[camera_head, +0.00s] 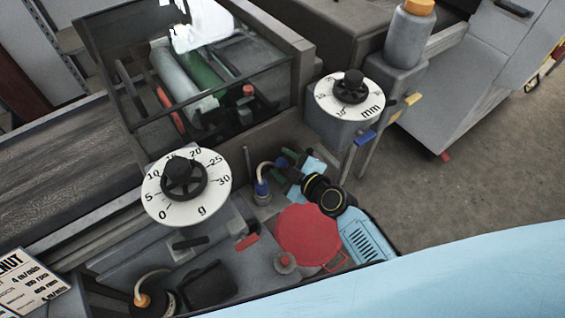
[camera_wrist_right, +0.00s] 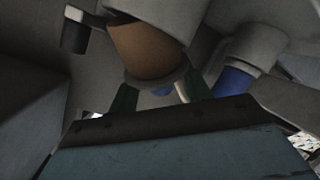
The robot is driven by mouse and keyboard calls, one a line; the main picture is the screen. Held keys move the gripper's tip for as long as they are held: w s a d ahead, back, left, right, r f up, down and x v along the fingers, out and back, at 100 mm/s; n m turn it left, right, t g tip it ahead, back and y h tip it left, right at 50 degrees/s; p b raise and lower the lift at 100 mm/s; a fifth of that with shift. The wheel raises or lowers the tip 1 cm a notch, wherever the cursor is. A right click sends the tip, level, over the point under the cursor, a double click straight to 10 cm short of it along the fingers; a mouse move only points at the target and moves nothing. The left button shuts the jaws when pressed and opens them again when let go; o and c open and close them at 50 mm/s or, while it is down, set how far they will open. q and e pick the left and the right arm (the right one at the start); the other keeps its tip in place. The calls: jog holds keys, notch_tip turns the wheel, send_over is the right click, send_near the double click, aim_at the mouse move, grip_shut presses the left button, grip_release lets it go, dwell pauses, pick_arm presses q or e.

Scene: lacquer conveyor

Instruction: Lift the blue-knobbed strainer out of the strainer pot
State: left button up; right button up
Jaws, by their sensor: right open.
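The blue-knobbed strainer (camera_head: 261,187) stands upright in its small grey strainer pot (camera_head: 262,199), with a pale curved hose at its top, in the head view. My right gripper (camera_head: 281,172) is just to the right of the blue knob, its dark green fingers apart. I see nothing held in it, and I cannot tell whether it touches the knob. My left gripper is not in view.
A red round lid (camera_head: 308,231) lies close to my right wrist. An orange-knobbed part (camera_head: 142,300) is at the lower left. Two dials, one in grams (camera_head: 187,205) and one in mm (camera_head: 335,102), stand around the bay. A blue lever (camera_head: 365,137) sits to the right.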

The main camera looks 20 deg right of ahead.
jog(key=shift+w+a+f, duration=0.1)
jog(key=shift+w+a, duration=0.05)
jog(key=shift+w, duration=0.2)
jog(key=shift+c, duration=0.3)
grip_shut()
